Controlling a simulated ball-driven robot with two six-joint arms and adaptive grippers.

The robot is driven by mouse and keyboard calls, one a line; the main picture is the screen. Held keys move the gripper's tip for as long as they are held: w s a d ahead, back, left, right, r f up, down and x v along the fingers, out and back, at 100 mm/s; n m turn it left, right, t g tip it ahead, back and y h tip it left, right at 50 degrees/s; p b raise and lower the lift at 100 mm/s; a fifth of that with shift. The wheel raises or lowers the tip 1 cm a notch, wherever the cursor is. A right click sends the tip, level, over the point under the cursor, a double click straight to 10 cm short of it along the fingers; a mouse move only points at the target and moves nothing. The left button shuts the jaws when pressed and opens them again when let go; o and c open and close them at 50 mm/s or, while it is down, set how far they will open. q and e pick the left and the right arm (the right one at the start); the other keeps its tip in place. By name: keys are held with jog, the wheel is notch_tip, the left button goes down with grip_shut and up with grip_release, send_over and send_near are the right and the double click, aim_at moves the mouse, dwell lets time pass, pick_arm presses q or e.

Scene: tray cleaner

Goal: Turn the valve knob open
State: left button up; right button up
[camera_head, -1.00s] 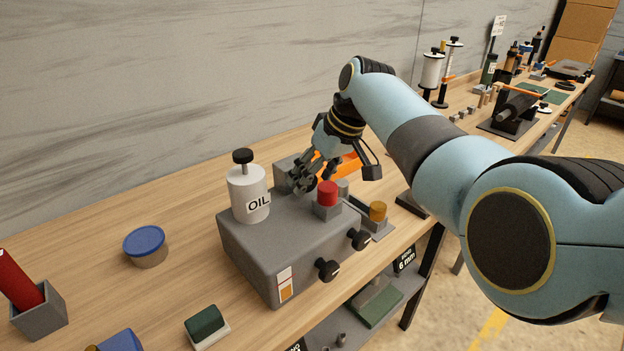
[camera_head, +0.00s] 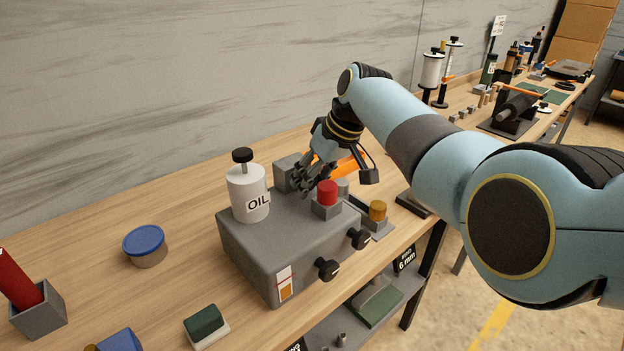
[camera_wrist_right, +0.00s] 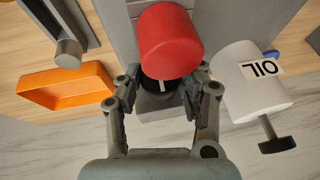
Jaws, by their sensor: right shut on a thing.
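A dark valve knob with a white line (camera_wrist_right: 165,86) sits between the fingers of my right gripper (camera_wrist_right: 161,90) in the right wrist view, partly covered by a red cylinder (camera_wrist_right: 170,40). The right gripper is shut on this knob. In the head view my right gripper (camera_head: 307,180) reaches down onto the top of a grey box (camera_head: 260,240), behind the red cylinder (camera_head: 327,192). The fingers hide the gripped knob there. My left gripper is not in view.
A white oil bottle (camera_head: 247,193) stands on the box, left of the gripper. Two black knobs (camera_head: 327,269) (camera_head: 358,238) stick out of the box's front. An orange tray (camera_wrist_right: 65,87) lies beyond. A blue-lidded tub (camera_head: 146,243) is at left.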

jog(key=g+y+b, duration=0.1)
jog(key=b, duration=0.1)
jog(key=y+b, duration=0.1)
jog(key=b, duration=0.1)
jog(key=shift+w+d+f+m+g+y, duration=0.15)
jog(key=shift+d+f+m+g+y, duration=0.05)
jog(key=shift+f+m+g+y, duration=0.2)
jog(key=shift+r+b, duration=0.3)
jog(key=shift+b, duration=0.2)
jog(key=o, duration=1.2)
jog(key=shift+a, duration=0.1)
jog(key=shift+r, duration=0.1)
jog(key=v, duration=1.2)
jog(key=shift+w+d, duration=0.2)
